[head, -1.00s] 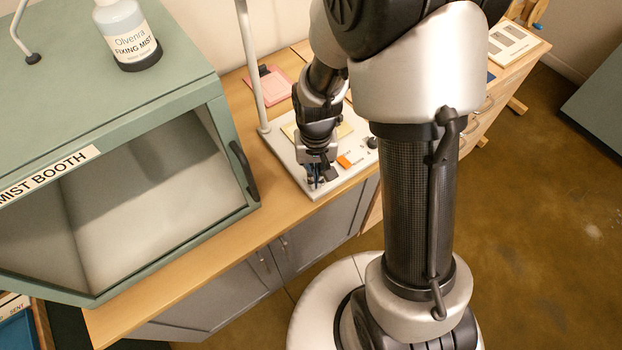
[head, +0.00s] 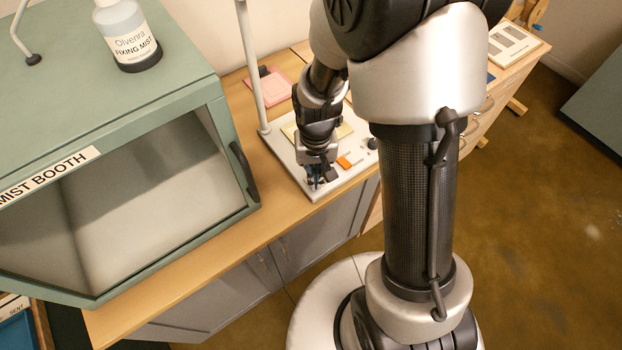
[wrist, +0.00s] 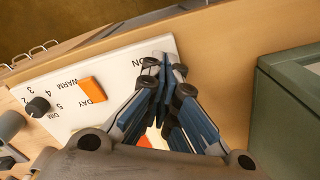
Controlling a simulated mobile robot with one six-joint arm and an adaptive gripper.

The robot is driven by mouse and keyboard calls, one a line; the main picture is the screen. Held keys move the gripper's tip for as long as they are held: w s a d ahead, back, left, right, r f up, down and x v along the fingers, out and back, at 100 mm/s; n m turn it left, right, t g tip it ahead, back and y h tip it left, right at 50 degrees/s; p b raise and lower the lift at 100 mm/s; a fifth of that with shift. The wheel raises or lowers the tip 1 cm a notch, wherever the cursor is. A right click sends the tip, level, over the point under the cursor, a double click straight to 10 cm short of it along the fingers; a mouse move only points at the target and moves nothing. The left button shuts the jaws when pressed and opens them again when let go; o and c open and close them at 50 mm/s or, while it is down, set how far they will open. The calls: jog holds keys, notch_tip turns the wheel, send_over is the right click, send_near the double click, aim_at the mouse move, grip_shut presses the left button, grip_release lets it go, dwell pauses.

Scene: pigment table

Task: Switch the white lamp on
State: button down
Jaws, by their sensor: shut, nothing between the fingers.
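The white lamp has a flat white base (head: 362,178) on the wooden bench and a pale upright pole (head: 250,65); its head is out of view. The base also shows in the wrist view (wrist: 65,120), with an orange rocker (wrist: 92,89) between the words WARM and DAY, a black numbered dial (wrist: 38,106) marked DIM, and the word ON. My gripper (head: 318,184) points down over the front left part of the base. In the wrist view my gripper (wrist: 165,68) is shut and empty, its tips beside ON. The fingers partly hide another orange patch; contact cannot be told.
The green mist booth (head: 232,150) stands close left of the lamp, with a bottle (head: 130,40) on top. A pink pad (head: 268,88) lies behind the base. The bench's front edge is close to the gripper.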

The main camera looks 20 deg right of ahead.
jog(key=shift+f+b, duration=0.85)
jog(key=shift+f, duration=0.25)
dwell(0.5)
jog(key=shift+r+p, duration=2.85)
jog(key=shift+r, duration=0.7)
jog(key=shift+r, duration=0.25)
notch_tip(320, 180, up, 8)
jog(key=f+t, duration=0.1)
send_over(316, 192)
jog(key=s+r+n+t+b, duration=0.2)
jog(key=s+r+t, duration=0.1)
jog(key=s+r, duration=1)
jog(key=shift+s+r+t, duration=0.3)
jog(key=shift+s+r, duration=0.05)
jog(key=shift+r, duration=0.1)
